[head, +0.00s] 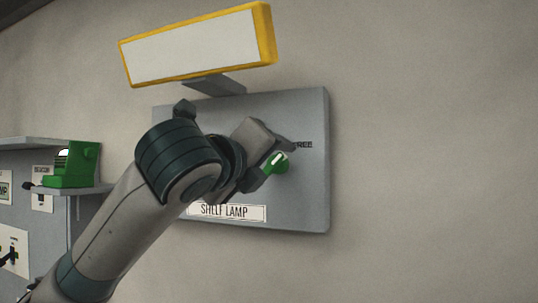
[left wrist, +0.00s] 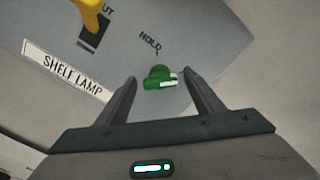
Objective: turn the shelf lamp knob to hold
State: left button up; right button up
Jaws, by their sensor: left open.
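The shelf lamp knob (head: 280,166) is green with a white pointer mark. It sits on the grey shelf lamp panel (head: 310,205), near the word FREE. It also shows in the left wrist view (left wrist: 157,75), below the word HOLD. There its white mark is on the right side, not lined up with the HOLD tick. My left gripper (head: 270,163) is open at the knob. In the left wrist view its fingertips (left wrist: 159,80) stand on either side of the knob, with gaps showing. My arm hides much of the panel in the head view. My right gripper is not in view.
A yellow-edged white box (head: 195,47) juts out above the panel. A yellow part (left wrist: 85,12) stands at a dark slot on the panel. A green device (head: 75,166) sits on a shelf at left. The wall to the right is clear.

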pick_arm(q)
jog(key=shift+c, duration=0.2)
jog(key=shift+w, duration=0.1)
jog(key=c, duration=1)
